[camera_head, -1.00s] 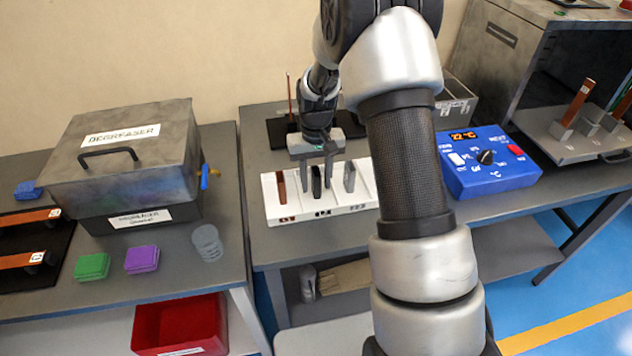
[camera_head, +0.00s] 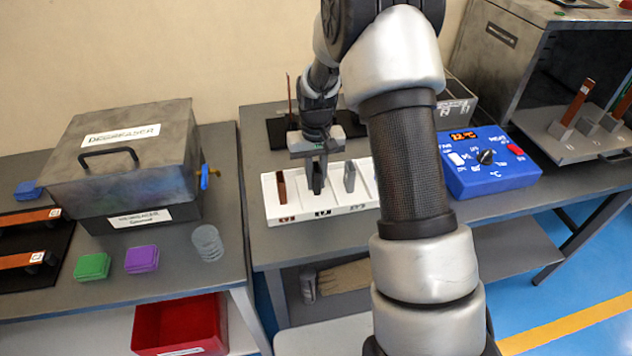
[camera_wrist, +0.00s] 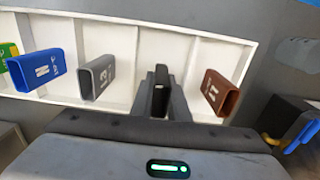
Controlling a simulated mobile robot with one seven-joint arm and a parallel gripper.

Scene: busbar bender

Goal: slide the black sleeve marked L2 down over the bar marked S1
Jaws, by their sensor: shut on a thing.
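The black sleeve (camera_head: 317,183) stands in a slot of the white divided tray (camera_head: 290,216). My gripper (camera_head: 320,172) is shut on it from above, and the wrist view shows the sleeve (camera_wrist: 160,96) between the two fingers. Its L2 mark is not readable here. I cannot tell which bar is S1: a copper bar (camera_head: 579,102) stands in a grey block at the right, another (camera_head: 622,104) is cut by the picture edge, and a thin upright bar (camera_head: 289,94) stands behind the tray.
A brown sleeve (camera_wrist: 221,92) and a grey sleeve (camera_wrist: 103,76) stand on either side of my gripper, close by. A blue controller box (camera_head: 490,165) is right of the tray. The degreaser box (camera_head: 130,150) stands on the left table.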

